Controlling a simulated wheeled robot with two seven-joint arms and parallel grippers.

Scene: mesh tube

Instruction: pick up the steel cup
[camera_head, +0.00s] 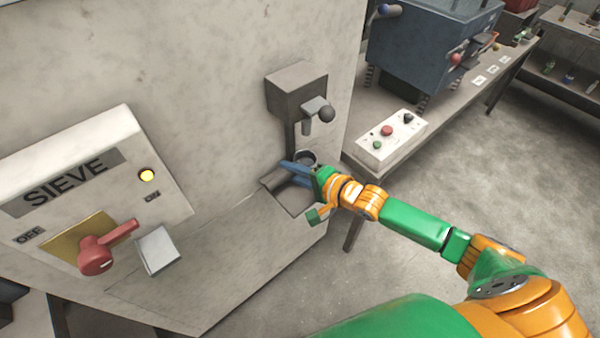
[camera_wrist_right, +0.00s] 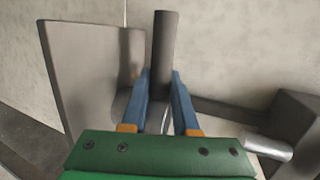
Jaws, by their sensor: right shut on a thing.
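The steel cup (camera_head: 305,157) shows as a small dark rim at the blue fingertips of my right gripper (camera_head: 296,170), under the grey spout on the wall of the machine. My right gripper is shut on it; its fingers and wrist hide most of the cup. In the right wrist view the two blue fingers (camera_wrist_right: 163,100) stand on either side of a greyish metal surface, with a dark upright cylinder behind. I cannot tell there whether the cup is lifted off its support. My left gripper is not in view.
The SIEVE panel (camera_head: 85,190) with a red handle (camera_head: 105,248) is at the left. A white button box (camera_head: 391,140) lies on the bench at the right.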

